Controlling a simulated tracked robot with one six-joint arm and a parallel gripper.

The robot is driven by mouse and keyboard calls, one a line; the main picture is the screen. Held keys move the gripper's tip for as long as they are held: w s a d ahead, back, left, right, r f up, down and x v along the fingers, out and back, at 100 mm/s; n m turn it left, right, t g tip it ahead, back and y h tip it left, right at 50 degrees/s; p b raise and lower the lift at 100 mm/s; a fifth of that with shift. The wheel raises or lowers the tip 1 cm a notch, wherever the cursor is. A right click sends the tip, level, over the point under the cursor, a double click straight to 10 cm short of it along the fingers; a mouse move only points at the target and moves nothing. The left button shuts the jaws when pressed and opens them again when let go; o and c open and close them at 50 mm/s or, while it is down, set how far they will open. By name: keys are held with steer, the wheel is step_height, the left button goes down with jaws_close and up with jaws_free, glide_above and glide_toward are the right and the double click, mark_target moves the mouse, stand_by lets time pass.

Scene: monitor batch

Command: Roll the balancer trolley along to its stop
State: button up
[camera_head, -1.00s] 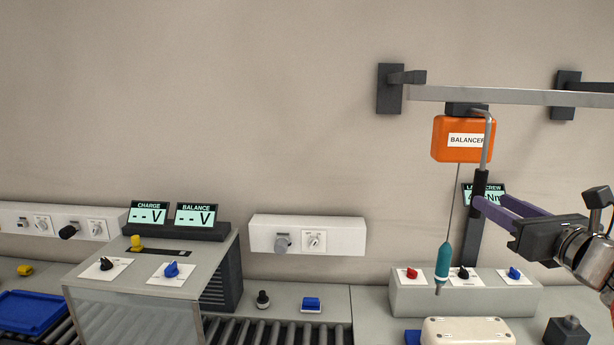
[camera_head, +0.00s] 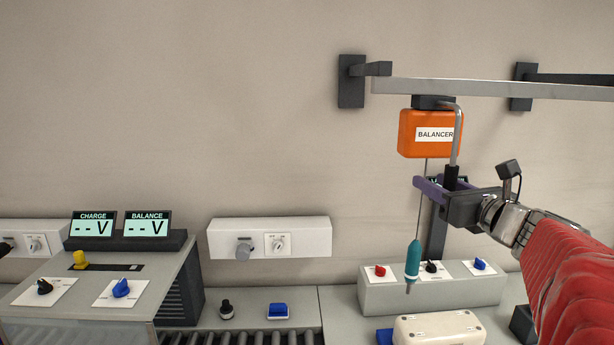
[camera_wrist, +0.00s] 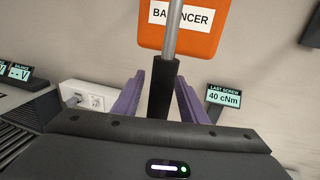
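The orange balancer (camera_head: 418,140) hangs under its dark trolley (camera_head: 432,102) near the left end of the grey overhead rail (camera_head: 500,90). A grey rod with a black handle (camera_head: 451,178) comes down from the trolley. My gripper (camera_head: 438,187) has its purple fingers on either side of this handle, apart, without a clear grip. The wrist view shows the handle (camera_wrist: 162,92) between the fingers, below the balancer (camera_wrist: 180,35). A teal screwdriver (camera_head: 413,260) hangs from the balancer's cable. The rail's right end is out of view.
A grey switch box (camera_head: 390,296) stands below the screwdriver, with a cream case (camera_head: 440,328) in front. The display reading 40 cNm (camera_wrist: 224,97) is right of the handle in the wrist view. Wall brackets (camera_head: 351,85) hold the rail. Free air lies along the rail.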

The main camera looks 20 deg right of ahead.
jaws_close()
stand_by(0.4)
